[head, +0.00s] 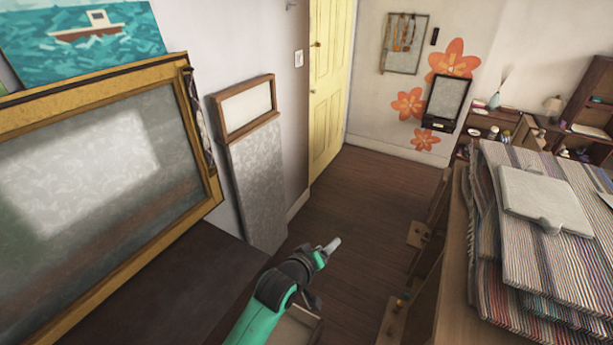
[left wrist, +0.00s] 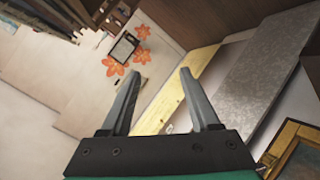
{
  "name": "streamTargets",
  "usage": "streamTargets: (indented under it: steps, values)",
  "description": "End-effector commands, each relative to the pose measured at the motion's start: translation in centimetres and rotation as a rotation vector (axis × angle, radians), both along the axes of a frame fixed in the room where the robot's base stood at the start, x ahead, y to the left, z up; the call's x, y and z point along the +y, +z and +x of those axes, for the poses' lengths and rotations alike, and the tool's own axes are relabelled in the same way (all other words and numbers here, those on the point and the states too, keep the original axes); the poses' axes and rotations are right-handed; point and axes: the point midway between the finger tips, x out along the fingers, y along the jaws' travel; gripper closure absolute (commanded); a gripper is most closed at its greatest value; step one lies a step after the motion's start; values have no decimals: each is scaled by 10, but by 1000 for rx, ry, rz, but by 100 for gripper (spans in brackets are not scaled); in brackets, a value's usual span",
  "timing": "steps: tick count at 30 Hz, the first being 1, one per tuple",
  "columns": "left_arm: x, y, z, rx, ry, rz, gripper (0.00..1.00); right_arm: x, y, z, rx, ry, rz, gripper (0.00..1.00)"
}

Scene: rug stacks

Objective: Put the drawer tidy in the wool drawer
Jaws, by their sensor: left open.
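My left gripper (head: 331,246) reaches in from the bottom of the head view over the dark wooden floor. In the left wrist view its two grey fingers (left wrist: 160,75) stand wide apart with nothing between them. A pale open-topped box or drawer (head: 301,326) shows partly at the bottom edge, beneath my left arm; I cannot tell if it is the wool drawer, and its inside is mostly hidden. I cannot make out the drawer tidy for certain in either view. My right gripper is not in view.
Striped rugs (head: 540,270) lie stacked at the right, with a flat pale grey piece (head: 545,198) on top. A gold-framed board (head: 90,170) fills the left. A yellow door (head: 328,90) stands behind. The floor (head: 350,215) between is clear.

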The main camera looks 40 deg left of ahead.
Motion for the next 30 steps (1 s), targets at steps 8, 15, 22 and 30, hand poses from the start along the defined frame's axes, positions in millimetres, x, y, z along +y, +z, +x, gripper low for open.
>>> streamTargets:
  steps: [8,15,22,30]
  values:
    - [-64,324,-26,-654,-176,494,38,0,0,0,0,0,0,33]
    - [-101,488,-155,-1090,-88,854,38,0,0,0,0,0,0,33]
    - [-106,513,-192,-1179,-41,936,38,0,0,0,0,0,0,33]
    - [-106,523,-190,-1176,-43,933,38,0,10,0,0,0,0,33]
